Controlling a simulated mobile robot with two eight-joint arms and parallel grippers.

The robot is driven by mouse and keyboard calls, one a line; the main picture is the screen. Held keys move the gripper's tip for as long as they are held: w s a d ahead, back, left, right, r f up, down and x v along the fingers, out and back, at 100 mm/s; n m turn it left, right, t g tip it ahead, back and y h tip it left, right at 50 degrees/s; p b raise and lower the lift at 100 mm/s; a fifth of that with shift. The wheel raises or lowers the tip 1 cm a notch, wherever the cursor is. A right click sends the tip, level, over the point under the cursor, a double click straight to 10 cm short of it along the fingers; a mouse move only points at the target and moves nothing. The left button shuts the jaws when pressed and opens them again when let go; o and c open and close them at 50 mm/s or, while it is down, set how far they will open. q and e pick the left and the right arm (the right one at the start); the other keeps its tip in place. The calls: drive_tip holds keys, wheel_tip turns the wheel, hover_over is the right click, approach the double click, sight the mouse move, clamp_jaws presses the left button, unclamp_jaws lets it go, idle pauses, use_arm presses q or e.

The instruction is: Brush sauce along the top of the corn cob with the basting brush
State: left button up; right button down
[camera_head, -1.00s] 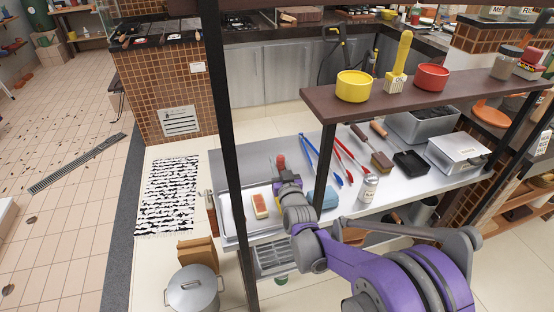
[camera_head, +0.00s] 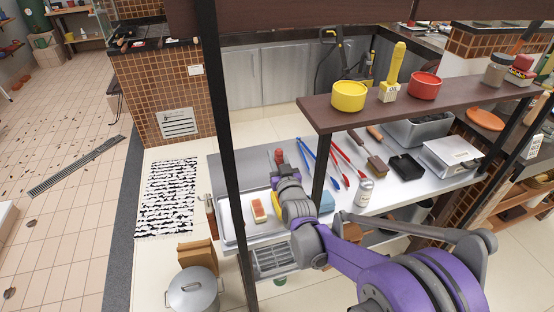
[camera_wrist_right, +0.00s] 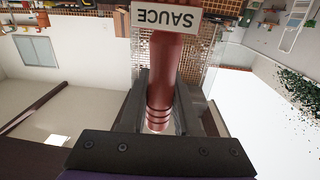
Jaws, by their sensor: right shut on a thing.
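My right gripper (camera_head: 282,178) is low over the left end of the steel counter. In the right wrist view it is shut on the dark red, ringed handle of the basting brush (camera_wrist_right: 166,75). A white label reading SAUCE, upside down, is on this brush. The brush's red end (camera_head: 279,155) shows above the gripper in the head view; its bristles are hidden. A yellow patch (camera_head: 275,198), probably the corn cob, shows beside the gripper and is mostly hidden by it. I cannot tell whether the brush touches it. My left gripper is not in view.
A red-and-cream block (camera_head: 259,210) lies on the tray (camera_head: 232,233). Tongs (camera_head: 310,157), a shaker (camera_head: 365,191) and a black dish (camera_head: 408,166) are to the right. A black post (camera_head: 228,150) stands left.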

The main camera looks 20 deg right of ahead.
sight(278, 148)
drive_tip(key=shift+r, duration=0.4)
drive_tip(key=shift+r+p, duration=0.9)
drive_tip(key=shift+r, duration=0.65)
